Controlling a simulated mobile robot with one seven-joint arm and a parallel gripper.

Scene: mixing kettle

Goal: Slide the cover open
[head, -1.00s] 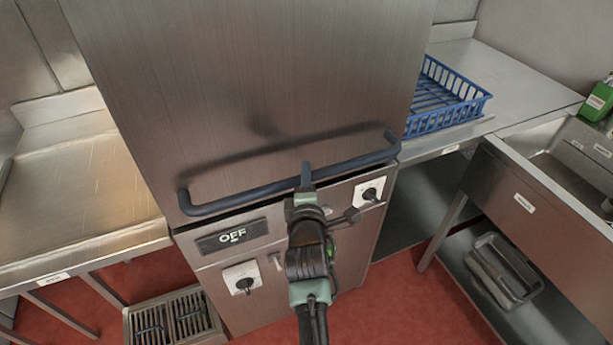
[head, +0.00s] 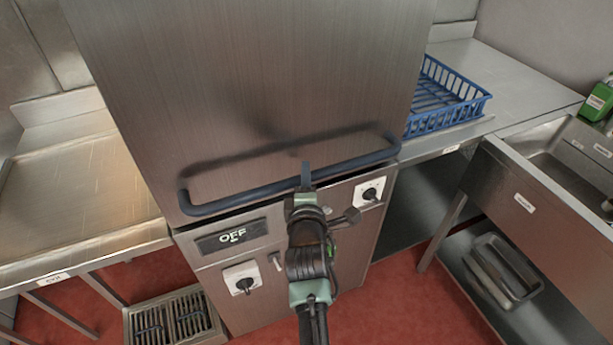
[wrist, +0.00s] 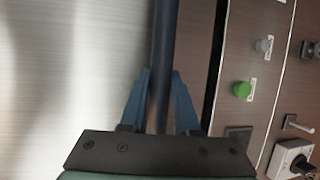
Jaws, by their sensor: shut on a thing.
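The cover (head: 250,80) is a large brushed-steel hood that fills the middle of the head view. A dark blue bar handle (head: 240,196) runs across its lower front edge. My gripper (head: 306,178) is at the middle of this handle. In the wrist view my gripper (wrist: 160,100) has one blue finger on each side of the handle (wrist: 165,50), shut on it. The cover's lower edge sits just above the front panel (head: 300,225), with a thin dark gap between them.
The panel carries an OFF display (head: 232,236) and white switches (head: 243,279). A blue rack (head: 450,100) stands on the right counter, beside a sink (head: 560,170). A steel counter (head: 80,190) is at left. A grated floor drain (head: 170,318) lies at lower left.

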